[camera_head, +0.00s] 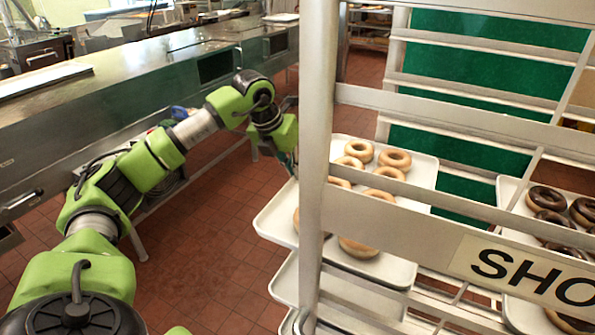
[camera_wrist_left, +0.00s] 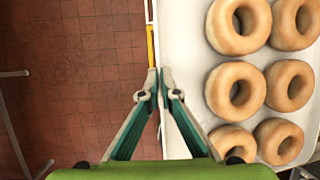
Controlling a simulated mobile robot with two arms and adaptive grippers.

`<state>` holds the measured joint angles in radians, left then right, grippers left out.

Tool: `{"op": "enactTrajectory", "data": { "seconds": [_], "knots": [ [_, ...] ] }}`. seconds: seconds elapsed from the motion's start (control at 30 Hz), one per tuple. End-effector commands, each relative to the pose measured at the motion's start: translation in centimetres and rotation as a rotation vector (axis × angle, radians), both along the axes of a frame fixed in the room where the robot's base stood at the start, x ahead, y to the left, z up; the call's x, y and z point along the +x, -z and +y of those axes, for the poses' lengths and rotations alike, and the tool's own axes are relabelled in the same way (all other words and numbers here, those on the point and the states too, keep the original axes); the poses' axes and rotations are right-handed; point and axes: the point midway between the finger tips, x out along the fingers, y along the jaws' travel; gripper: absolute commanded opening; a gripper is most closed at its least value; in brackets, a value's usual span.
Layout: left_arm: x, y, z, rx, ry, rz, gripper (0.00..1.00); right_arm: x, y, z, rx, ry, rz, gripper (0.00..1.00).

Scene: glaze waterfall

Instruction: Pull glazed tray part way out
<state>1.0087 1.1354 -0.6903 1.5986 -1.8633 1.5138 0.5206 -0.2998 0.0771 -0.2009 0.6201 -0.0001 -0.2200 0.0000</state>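The white tray (camera_head: 275,215) of light-brown ring doughnuts (camera_head: 394,158) sits in the metal rack, its left end sticking out past the rack's upright. My left gripper (camera_head: 291,168) is at this tray's left rim, partly hidden by the upright in the head view. In the left wrist view, the gripper's fingertips (camera_wrist_left: 159,82) are drawn together on the tray's rim, with the tray (camera_wrist_left: 180,45) and several doughnuts (camera_wrist_left: 236,90) to the right and open floor to the left. My right gripper is not in view.
A rack rail labelled "SHO" (camera_head: 520,270) crosses in front. Another tray (camera_head: 510,190) holds dark doughnuts at the right. An empty-looking tray (camera_head: 285,282) is below. A steel counter (camera_head: 130,95) stands at the left, with clear red tiled floor (camera_head: 220,235) between.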

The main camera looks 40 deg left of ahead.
Motion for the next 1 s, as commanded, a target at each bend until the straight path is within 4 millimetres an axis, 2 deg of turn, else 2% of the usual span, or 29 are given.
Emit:
{"op": "enactTrajectory", "data": {
  "seconds": [0.33,0.37,0.43,0.8,1.0],
  "knots": [
    [0.0,-0.1,0.1,0.0,0.001,-0.003,0.0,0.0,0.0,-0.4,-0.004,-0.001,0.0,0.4],
    [0.0,-0.1,0.1,0.0,0.002,-0.003,0.06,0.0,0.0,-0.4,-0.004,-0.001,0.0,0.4],
    [0.0,-0.1,0.1,0.0,0.002,-0.002,0.24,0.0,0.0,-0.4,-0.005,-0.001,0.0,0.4],
    [-0.1,-0.2,0.0,0.0,0.002,-0.001,0.24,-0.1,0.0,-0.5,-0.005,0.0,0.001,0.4],
    [-1.0,-2.5,0.3,0.001,0.003,-0.004,0.24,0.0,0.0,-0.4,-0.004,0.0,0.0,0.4]
  ]
}}
